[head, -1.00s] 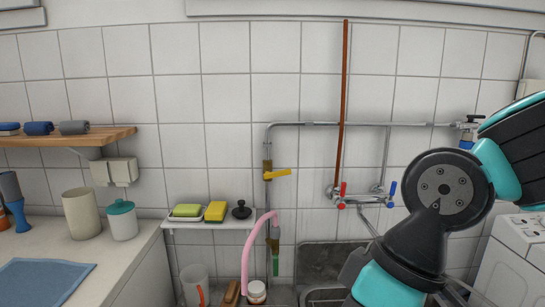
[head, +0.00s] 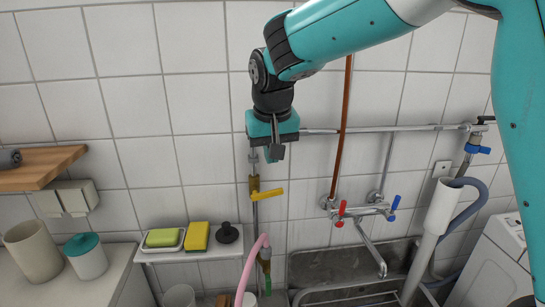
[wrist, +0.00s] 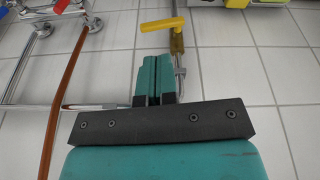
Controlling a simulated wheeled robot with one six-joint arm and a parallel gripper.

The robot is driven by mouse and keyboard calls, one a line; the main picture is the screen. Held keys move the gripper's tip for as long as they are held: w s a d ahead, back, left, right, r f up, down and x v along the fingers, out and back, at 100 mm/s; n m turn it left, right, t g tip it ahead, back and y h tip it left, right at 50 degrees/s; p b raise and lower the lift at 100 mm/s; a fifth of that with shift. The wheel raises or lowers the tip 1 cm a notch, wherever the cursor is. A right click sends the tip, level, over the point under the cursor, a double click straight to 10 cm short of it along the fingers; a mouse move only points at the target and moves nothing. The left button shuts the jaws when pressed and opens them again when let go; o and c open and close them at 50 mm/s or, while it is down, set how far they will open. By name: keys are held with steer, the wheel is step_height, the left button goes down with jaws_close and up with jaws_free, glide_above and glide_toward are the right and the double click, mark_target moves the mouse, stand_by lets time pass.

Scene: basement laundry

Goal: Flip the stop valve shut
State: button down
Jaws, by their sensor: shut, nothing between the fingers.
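The yellow lever (head: 267,194) of a brass valve sits on the vertical pipe left of the sink. The lever points right, crosswise to the pipe, slightly tilted. In the wrist view, where the scene is upside down, the yellow lever (wrist: 160,25) and brass body (wrist: 178,42) lie just beyond my fingertips. My gripper (head: 274,154) is above the valve in the head view, apart from the lever. Its two teal fingers (wrist: 157,60) are shut together and empty. My gripper hides the pipe's upper bend.
A red-and-blue-handled tap (head: 360,210) and a brown pipe (head: 341,140) are to the right. A soap shelf (head: 190,254) is at lower left, and a pink hose (head: 249,272) hangs below. A blue-handled valve (head: 478,150) is at far right. Wall left of my gripper is clear.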

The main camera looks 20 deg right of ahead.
steer(key=w+r+m+p, duration=0.1)
steer(key=w+r+m, duration=0.1)
steer(key=w, duration=0.2)
steer(key=p, duration=0.5)
glide_toward(272, 190)
steer(key=shift+h, duration=0.4)
steer(key=x, duration=0.7)
steer(key=shift+a+f, duration=0.1)
steer(key=shift+a, duration=0.15)
steer(key=shift+a, duration=0.1)
